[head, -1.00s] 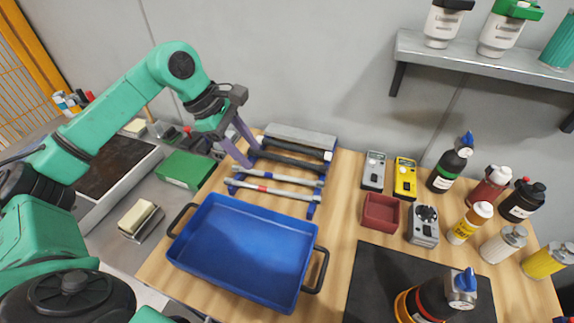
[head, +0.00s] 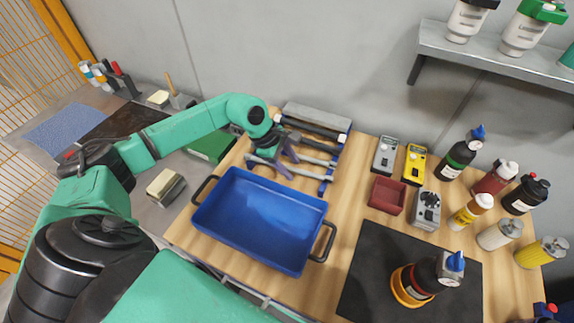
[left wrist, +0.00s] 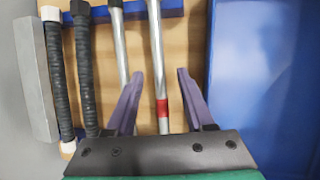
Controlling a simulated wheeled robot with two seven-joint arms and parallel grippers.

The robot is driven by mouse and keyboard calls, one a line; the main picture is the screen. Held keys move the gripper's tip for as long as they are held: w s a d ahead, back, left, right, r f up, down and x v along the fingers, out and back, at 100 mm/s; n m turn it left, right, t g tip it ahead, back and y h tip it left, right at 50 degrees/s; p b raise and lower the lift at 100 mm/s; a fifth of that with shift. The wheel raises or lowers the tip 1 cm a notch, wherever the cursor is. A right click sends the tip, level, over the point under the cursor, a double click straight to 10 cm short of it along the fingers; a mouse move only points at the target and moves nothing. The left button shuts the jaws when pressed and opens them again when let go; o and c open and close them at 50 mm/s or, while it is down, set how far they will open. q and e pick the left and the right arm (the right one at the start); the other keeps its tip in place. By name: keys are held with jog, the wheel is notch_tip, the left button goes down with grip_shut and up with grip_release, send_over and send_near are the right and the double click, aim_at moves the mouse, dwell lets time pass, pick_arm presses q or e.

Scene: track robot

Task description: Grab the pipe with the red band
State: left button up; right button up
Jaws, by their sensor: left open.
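The pipe with the red band (left wrist: 157,60) is silver and lies on a blue rack (left wrist: 175,9); its red band shows clearly in the left wrist view. In the head view, part of this pipe (head: 310,174) shows beside my gripper, which hides the band. My left gripper (left wrist: 160,74) is open; in the left wrist view its two purple fingers stand one on each side of the pipe, near the band. In the head view, my left gripper (head: 283,165) is over the rack. I cannot tell how far down the fingers reach. My right gripper is not in view.
A plain silver pipe (left wrist: 120,45) lies close beside the left finger. Two dark wrapped pipes (left wrist: 85,70) and a grey block (left wrist: 35,80) lie farther left. A blue tray (head: 262,222) stands close on the other side. Meters, a red bin (head: 387,195) and bottles are to the right.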

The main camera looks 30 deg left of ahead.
pick_arm(q)
grip_shut()
jog(key=shift+r, duration=0.1)
dwell(1.2)
